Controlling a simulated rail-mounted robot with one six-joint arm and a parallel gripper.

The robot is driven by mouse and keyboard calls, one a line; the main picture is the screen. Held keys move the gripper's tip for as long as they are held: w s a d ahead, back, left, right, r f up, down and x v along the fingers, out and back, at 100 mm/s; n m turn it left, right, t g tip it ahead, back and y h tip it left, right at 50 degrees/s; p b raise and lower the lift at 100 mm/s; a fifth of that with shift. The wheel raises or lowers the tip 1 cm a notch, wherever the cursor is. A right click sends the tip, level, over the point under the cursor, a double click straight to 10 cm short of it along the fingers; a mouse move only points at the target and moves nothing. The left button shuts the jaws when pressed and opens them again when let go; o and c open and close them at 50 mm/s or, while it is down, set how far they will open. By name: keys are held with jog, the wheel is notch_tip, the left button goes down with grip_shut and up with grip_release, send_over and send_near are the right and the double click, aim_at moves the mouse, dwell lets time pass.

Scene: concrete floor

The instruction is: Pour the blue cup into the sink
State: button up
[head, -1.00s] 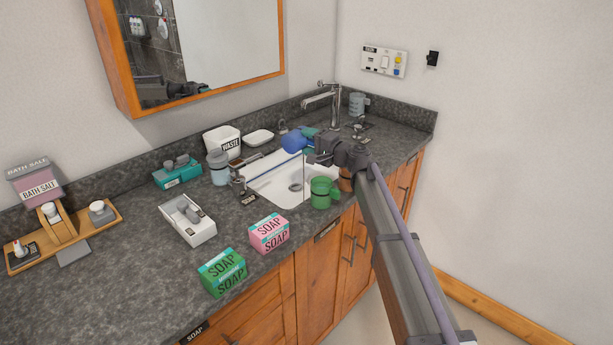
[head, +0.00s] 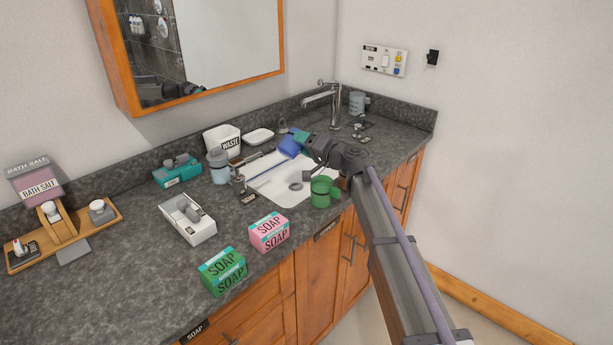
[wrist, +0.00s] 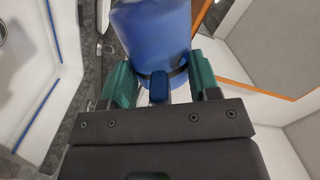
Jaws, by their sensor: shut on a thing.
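The blue cup (head: 289,147) is held above the back of the white sink (head: 283,188), tilted in the head view. In the wrist view the blue cup (wrist: 152,38) sits between the teal fingers. My gripper (head: 299,137) is shut on it; in the wrist view my gripper (wrist: 160,82) has one finger on each side of the cup. The inside of the cup is hidden, so I cannot tell what it holds.
A green mug (head: 321,192) stands at the sink's front edge. Soap boxes (head: 269,232) lie on the left counter.

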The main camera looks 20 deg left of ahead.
aim_at(290, 137)
jog(key=shift+s+r+n+p, duration=0.15)
jog(key=shift+n+p, duration=0.2)
jog(key=shift+n, duration=0.55)
jog(key=r+n+p, duration=0.1)
jog(key=r+p, duration=0.1)
jog(key=r+n+p, duration=0.1)
jog(key=shift+s+a+r+n+p, duration=0.1)
jog(key=shift+s+r+n+p, duration=0.15)
jog(key=shift+n+p, duration=0.05)
jog(key=shift+s+a+f+n+b, duration=0.1)
jog(key=shift+s+f+n+b, duration=0.7)
jog(key=shift+f+b, duration=0.1)
jog(key=s+a+r+n+p, duration=0.1)
jog(key=s+r+n+p, duration=0.2)
jog(key=n, duration=0.3)
jog(key=shift+s+a+r+p, duration=0.25)
jog(key=shift+s+r+p, duration=0.15)
jog(key=shift+r+p, duration=0.3)
